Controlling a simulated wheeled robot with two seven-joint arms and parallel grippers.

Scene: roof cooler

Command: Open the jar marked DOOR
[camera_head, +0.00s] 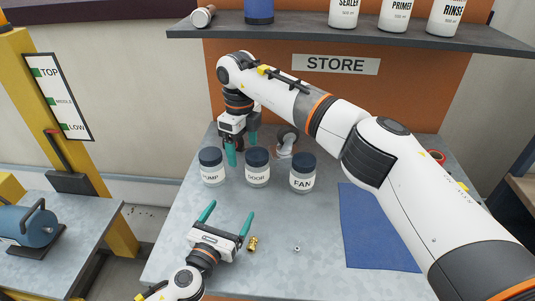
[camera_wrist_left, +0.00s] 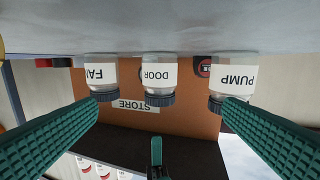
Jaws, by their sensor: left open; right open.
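The DOOR jar (camera_head: 258,174) stands upright with its dark lid on, between the PUMP jar (camera_head: 212,173) and the FAN jar (camera_head: 302,180). In the left wrist view, which is upside down, the DOOR jar (camera_wrist_left: 160,74) is in the middle, lid downward in the picture. My left gripper (camera_head: 230,211) is open and empty, low over the table in front of the jars, its fingers toward the PUMP and DOOR jars. Neither visibly holds a jar.
A brass fitting (camera_head: 252,244) and a small metal part (camera_head: 297,248) lie in front of the jars. A blue mat (camera_head: 375,235) lies at the right, partly under my right arm. A shelf (camera_head: 350,35) with bottles is above. A blue motor (camera_head: 32,228) sits on the left bench.

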